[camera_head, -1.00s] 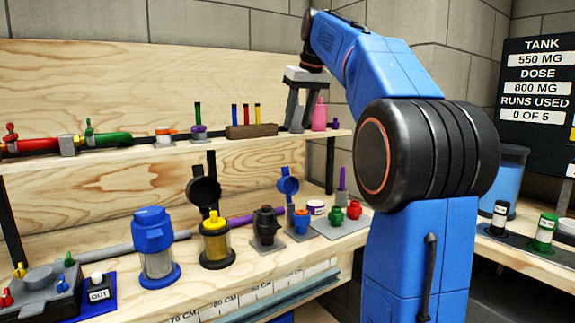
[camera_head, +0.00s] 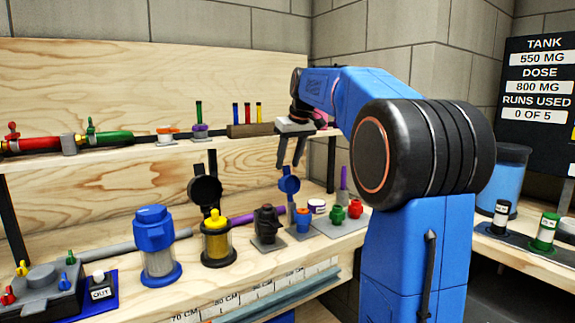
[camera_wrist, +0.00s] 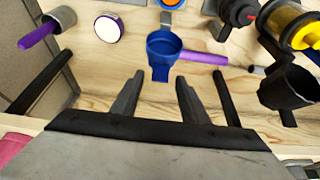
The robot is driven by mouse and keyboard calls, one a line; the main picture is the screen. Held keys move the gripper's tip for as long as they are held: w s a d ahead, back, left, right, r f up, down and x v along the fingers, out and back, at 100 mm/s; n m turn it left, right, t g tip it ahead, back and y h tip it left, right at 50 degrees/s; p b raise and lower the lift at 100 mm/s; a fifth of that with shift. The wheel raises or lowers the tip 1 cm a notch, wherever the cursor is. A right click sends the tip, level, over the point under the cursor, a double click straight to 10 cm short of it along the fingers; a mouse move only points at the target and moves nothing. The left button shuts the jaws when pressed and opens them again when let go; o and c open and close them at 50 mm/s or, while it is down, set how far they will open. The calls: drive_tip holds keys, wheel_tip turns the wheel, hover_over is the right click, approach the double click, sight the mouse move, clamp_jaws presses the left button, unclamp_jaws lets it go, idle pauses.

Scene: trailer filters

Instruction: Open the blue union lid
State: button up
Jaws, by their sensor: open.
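The blue union lid (camera_head: 289,183) stands raised on the bench, behind a small fitting with an orange top and blue collar (camera_head: 302,219). In the wrist view the lid (camera_wrist: 163,44) looks like a round cup with a flat tab pointing toward my gripper. The orange fitting is only partly in that view, at its top edge. My gripper (camera_head: 290,166) is open and empty, pointing down just above the lid. In the wrist view its two fingertips (camera_wrist: 160,79) lie on either side of the tab's end. I cannot tell whether they touch it.
A purple pipe (camera_wrist: 203,57) runs beside the lid. A black lid (camera_head: 205,188) stands behind the yellow-capped filter (camera_head: 216,240), left of a dark fitting (camera_head: 267,222). A white jar (camera_wrist: 108,28) and a purple stick in a holder (camera_wrist: 38,35) are nearby. The shelf (camera_head: 200,143) is close to my gripper.

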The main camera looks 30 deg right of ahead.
drive_tip(key=shift+x, duration=0.85)
clamp_jaws()
drive_tip(key=shift+s, duration=0.1)
